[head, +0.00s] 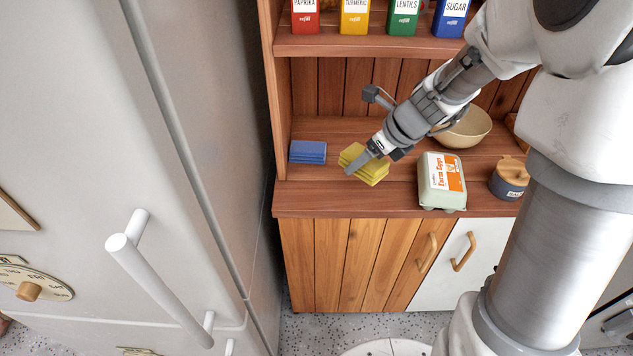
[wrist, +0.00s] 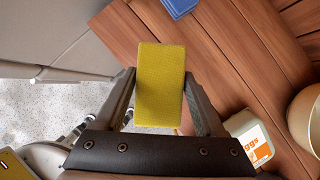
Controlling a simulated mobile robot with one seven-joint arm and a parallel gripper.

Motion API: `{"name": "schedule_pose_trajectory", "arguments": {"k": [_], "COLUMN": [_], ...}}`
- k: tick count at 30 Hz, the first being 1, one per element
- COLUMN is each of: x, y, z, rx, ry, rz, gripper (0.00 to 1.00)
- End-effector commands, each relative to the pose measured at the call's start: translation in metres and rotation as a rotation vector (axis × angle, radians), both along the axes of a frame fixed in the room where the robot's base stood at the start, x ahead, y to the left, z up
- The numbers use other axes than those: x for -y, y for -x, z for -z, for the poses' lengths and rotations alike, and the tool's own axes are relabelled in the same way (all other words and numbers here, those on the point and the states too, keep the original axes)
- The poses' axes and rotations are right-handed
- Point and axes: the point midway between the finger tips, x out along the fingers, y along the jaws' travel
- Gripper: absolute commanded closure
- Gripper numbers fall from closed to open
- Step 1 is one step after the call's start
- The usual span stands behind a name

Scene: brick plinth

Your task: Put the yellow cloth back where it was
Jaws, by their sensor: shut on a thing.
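The yellow cloth (head: 373,171) is a folded, block-like stack over the wooden counter, between a blue cloth and an egg carton. My gripper (head: 363,163) reaches down onto it from the upper right. In the wrist view the yellow cloth (wrist: 160,85) stands between the two fingers of my gripper (wrist: 160,95), which are shut on it. I cannot tell from these frames whether the cloth touches the counter. The blue cloth (head: 308,152) lies folded on the counter to the left; its corner also shows in the wrist view (wrist: 180,6).
The egg carton (head: 441,182) stands close on the right, with a lidded jar (head: 508,178) beyond it and a bowl (head: 466,128) behind. A shelf (head: 350,46) with several colored boxes runs above. The counter (head: 310,198) is bare along its front left.

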Motion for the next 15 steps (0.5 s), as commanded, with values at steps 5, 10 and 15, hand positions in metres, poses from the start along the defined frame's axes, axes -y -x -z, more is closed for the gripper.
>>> {"name": "schedule_pose_trajectory", "arguments": {"k": [5, 10, 15], "x": [-0.004, -0.034, -0.072], "y": [0.003, -0.005, -0.016], "z": [-0.004, 0.017, 0.041], "rx": [0.001, -0.002, -0.001], "ry": [0.002, 0.001, 0.001], "rz": [0.008, 0.004, 0.006], "gripper": [0.73, 0.73, 0.73]}}
